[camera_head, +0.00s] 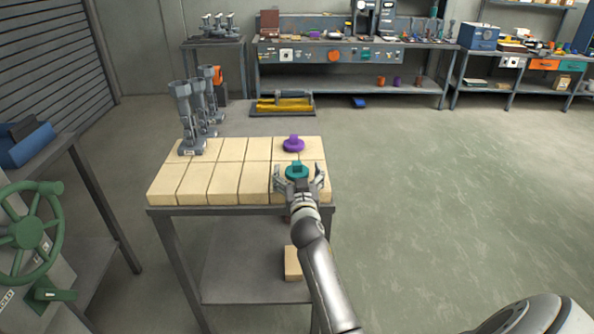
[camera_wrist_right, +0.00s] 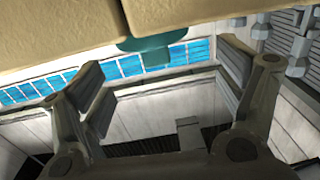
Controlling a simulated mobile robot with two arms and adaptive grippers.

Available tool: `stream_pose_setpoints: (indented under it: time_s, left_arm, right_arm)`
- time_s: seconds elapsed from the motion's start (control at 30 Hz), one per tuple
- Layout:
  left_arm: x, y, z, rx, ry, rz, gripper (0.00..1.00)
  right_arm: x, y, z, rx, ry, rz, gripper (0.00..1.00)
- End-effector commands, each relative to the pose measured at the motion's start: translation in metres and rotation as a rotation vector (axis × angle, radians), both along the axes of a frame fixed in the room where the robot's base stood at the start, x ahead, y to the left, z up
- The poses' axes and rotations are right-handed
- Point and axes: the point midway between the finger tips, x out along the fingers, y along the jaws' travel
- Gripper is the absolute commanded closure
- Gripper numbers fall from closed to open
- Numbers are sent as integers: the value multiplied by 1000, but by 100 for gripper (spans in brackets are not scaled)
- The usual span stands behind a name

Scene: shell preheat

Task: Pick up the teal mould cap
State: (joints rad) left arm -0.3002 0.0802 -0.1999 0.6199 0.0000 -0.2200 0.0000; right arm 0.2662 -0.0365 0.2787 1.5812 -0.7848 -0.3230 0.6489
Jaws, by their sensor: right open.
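The teal mould cap (camera_head: 297,169) sits on the front right of the tan blocks (camera_head: 226,171) on the table. A knob stands on top of it. My right gripper (camera_head: 298,178) is open, with one finger on each side of the cap in the head view. In the right wrist view, the teal cap (camera_wrist_right: 150,47) shows at the top between the open fingers (camera_wrist_right: 163,70), beside the tan block edges. I cannot tell whether the fingers touch it. My left gripper is not in view.
A purple cap (camera_head: 293,145) sits on the blocks just behind the teal one. Several grey metal posts (camera_head: 190,120) stand at the back left of the blocks. A loose tan block (camera_head: 292,263) lies on the lower shelf. The floor right of the table is clear.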

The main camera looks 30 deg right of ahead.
Motion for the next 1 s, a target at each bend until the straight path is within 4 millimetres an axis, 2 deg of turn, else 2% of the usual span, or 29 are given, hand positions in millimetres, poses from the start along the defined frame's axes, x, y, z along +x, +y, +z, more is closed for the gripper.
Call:
stream_pose_setpoints:
  time_s: [0.13,0.3,0.63,1.0]
  left_arm:
    - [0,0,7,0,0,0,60]
    - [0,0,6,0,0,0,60]
    - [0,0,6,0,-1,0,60]
    - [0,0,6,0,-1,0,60]
  right_arm:
    - [16,-12,1,0,1,0,12]
    - [30,-19,0,0,-1,0,12]
    - [33,-21,-1,0,0,0,12]
    - [33,-21,-1,0,1,0,59]
